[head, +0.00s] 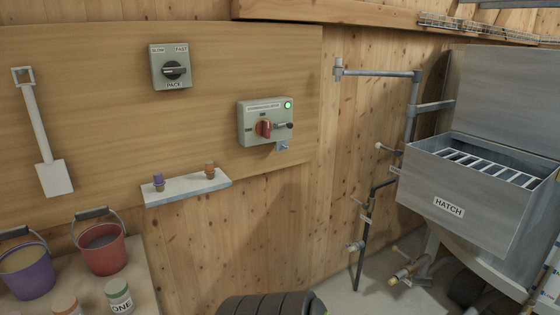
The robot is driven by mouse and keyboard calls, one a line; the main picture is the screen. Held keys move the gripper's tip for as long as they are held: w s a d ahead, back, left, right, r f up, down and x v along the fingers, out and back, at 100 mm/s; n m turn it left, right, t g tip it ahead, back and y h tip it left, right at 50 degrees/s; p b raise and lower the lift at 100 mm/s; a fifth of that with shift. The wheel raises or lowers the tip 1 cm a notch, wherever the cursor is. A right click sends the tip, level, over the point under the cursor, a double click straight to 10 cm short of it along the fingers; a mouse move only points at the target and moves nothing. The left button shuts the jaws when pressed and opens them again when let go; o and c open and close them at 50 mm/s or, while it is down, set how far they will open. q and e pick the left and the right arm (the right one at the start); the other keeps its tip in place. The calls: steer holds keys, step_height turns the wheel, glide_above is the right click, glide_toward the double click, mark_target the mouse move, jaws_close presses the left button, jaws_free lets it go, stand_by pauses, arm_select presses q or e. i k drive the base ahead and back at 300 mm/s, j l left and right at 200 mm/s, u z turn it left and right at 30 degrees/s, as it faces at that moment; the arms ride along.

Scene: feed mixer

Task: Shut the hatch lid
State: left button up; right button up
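The hatch (420,200) is a grey metal box at the right, with a HATCH label on its front. Its top is open, and a grate of pale bars shows inside. The hatch lid (505,95) is a large flat grey panel. It stands raised behind the opening, leaning back near the wall, and its right part runs out of the picture. Neither of my grippers is in view.
A pipe frame (414,100) and valves (355,246) stand left of the hatch. The wall holds a switch box (265,122), a pace dial (171,67) and a small shelf (187,190). Buckets (102,250) stand lower left. A dark ribbed thing (265,304) shows at bottom centre.

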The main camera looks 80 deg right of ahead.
mark_target(510, 96)
steer(key=k+j+z, duration=0.2)
steer(key=z, duration=0.25)
steer(key=k+j+z, duration=0.25)
steer(key=z, duration=0.2)
steer(key=j+z, duration=0.1)
steer(key=z, duration=2.8)
steer(key=i+j, duration=0.5)
